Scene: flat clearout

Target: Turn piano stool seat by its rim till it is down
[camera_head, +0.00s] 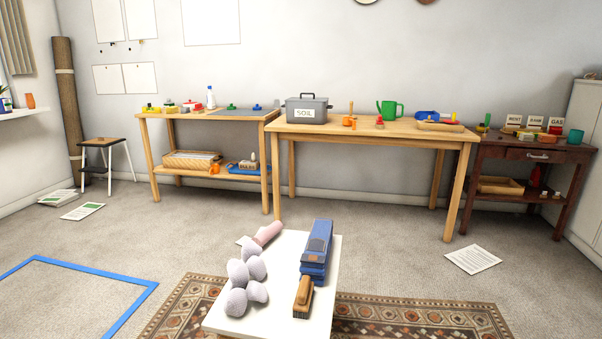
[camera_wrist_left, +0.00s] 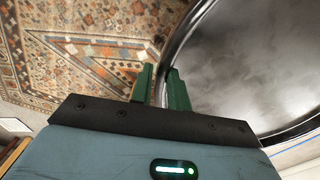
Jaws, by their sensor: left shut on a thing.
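The piano stool seat (camera_wrist_left: 245,65) is a glossy black disc with a raised rim, filling the right of the left wrist view. My left gripper (camera_wrist_left: 160,85) has its green fingers at the near left part of this rim. One finger is outside the rim and the other is at its inner side, so it is shut on the rim. The stool's legs and screw are hidden, so the seat's height cannot be told. The piano stool and both grippers are out of the head view.
A white top (camera_head: 270,300) with pale lumpy things, a blue item and a wooden-backed brush stands in front. A patterned rug (camera_head: 400,318) lies under it. Wooden tables (camera_head: 400,128) line the wall.

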